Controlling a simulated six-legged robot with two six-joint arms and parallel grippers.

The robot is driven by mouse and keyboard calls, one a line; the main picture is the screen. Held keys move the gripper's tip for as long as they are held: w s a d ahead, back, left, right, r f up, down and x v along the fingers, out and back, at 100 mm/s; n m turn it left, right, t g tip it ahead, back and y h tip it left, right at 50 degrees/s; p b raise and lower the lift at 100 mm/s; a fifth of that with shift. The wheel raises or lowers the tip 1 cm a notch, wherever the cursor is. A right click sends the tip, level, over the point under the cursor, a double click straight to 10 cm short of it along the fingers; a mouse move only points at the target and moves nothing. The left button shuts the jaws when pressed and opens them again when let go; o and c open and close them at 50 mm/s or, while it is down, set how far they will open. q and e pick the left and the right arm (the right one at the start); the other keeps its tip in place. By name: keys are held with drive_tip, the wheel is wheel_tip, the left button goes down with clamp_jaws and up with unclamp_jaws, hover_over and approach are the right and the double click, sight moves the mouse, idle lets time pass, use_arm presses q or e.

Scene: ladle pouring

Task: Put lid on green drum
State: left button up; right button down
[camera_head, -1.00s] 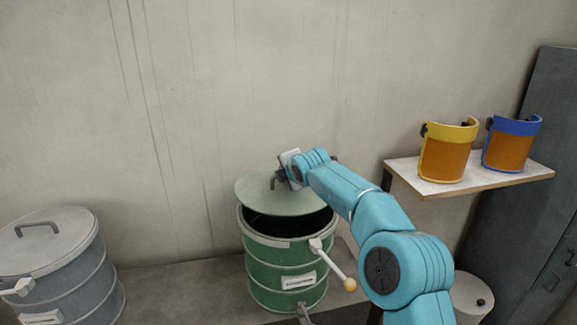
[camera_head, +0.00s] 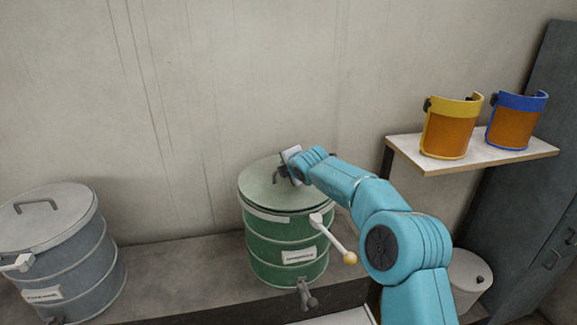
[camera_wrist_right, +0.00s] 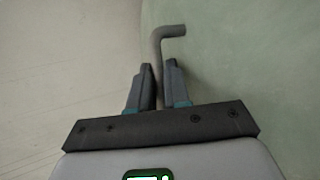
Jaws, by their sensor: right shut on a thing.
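The green drum (camera_head: 284,250) stands upright on the grey ledge, with a pale label and a white lever with a yellow knob at its rim. The round green lid (camera_head: 262,186) lies over the drum's opening, and no dark gap shows now; I cannot tell whether it is fully seated. My right gripper (camera_head: 284,174) is at the lid's handle. In the right wrist view, my right gripper (camera_wrist_right: 156,85) is shut on the dark bent lid handle (camera_wrist_right: 170,33), with the green lid (camera_wrist_right: 240,70) behind it. My left gripper is not in view.
A grey drum (camera_head: 68,262) with its lid on stands at the left. A shelf (camera_head: 405,155) at the right holds a yellow face shield (camera_head: 450,130) and a blue face shield (camera_head: 513,125). A white bin (camera_head: 468,275) stands below. The ledge (camera_head: 180,270) between the drums is clear.

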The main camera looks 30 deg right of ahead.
drive_tip(key=shift+d, duration=0.2)
drive_tip(key=shift+w+d+f, duration=0.2)
drive_tip(key=shift+w+f, duration=0.25)
drive_tip(key=shift+w, duration=0.05)
drive_tip(key=shift+a, duration=0.15)
drive_tip(key=shift+s+a+r, duration=0.1)
drive_tip(key=shift+s+r, duration=0.05)
drive_tip(key=shift+s, duration=0.25)
drive_tip(key=shift+b, duration=0.3)
drive_tip(key=shift+w+d+f, duration=0.2)
drive_tip(key=shift+w+f, duration=0.1)
drive_tip(key=shift+f, duration=0.2)
drive_tip(key=shift+s+a+r, duration=0.15)
drive_tip(key=shift+a, duration=0.05)
drive_tip(key=c, duration=1.4)
unclamp_jaws()
drive_tip(key=shift+s+r, duration=0.1)
drive_tip(key=shift+c, duration=0.2)
drive_tip(key=o, duration=0.4)
drive_tip(key=shift+d, duration=0.1)
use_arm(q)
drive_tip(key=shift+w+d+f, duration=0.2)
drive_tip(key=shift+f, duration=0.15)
use_arm(e)
drive_tip(key=shift+f, duration=0.25)
